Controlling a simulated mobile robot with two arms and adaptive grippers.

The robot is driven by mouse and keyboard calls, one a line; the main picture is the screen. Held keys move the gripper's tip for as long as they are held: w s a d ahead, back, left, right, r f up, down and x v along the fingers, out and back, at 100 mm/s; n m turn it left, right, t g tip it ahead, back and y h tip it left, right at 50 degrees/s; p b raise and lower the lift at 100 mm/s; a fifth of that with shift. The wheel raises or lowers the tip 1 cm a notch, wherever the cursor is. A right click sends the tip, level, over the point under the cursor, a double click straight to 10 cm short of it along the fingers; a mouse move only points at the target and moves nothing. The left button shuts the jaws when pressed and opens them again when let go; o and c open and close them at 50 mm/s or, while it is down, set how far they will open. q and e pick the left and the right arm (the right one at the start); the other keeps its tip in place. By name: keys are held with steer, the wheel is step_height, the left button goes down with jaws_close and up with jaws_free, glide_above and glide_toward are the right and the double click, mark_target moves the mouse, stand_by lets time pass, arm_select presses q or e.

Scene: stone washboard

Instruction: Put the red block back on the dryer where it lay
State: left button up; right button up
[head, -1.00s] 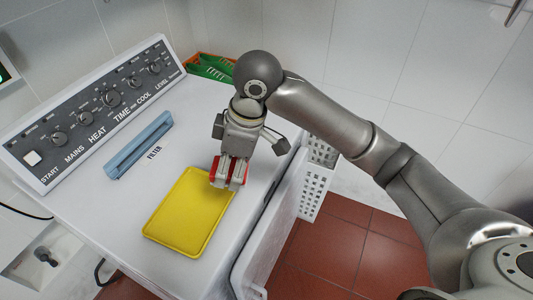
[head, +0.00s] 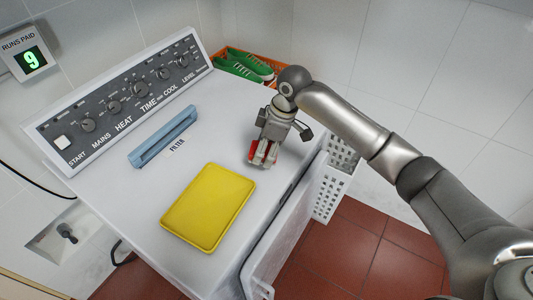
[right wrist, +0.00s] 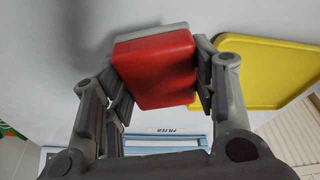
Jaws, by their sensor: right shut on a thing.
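My right gripper (head: 263,158) is shut on the red block (head: 255,152) above the white top of the dryer (head: 225,125), to the upper right of the yellow mat. In the right wrist view the red block (right wrist: 155,68) sits between the two fingers, its broad face toward the camera. From these views I cannot tell whether the block touches the dryer top. The yellow mat (head: 208,207) lies flat and empty on the dryer; its edge also shows in the right wrist view (right wrist: 265,72). My left gripper is not in view.
The blue filter handle (head: 162,137) and the control panel (head: 125,100) run along the dryer's back. An orange crate (head: 230,66) with green shoes (head: 250,64) stands beyond the far end. A white perforated basket (head: 335,185) stands at the right side. The dryer top around the mat is clear.

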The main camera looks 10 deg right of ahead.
mark_target(266, 155)
steer(key=shift+w+d+f, duration=0.15)
steer(key=shift+w+f, duration=0.15)
steer(key=shift+f, duration=0.1)
step_height(266, 155, down, 3)
steer(key=shift+w+r+p, duration=0.1)
steer(key=shift+w+p, duration=0.05)
steer(key=shift+p, duration=0.7)
steer(key=shift+f, duration=0.25)
steer(key=o, duration=0.9)
steer(key=shift+f, duration=0.15)
steer(key=b+v, duration=0.2)
steer(key=v, duration=1)
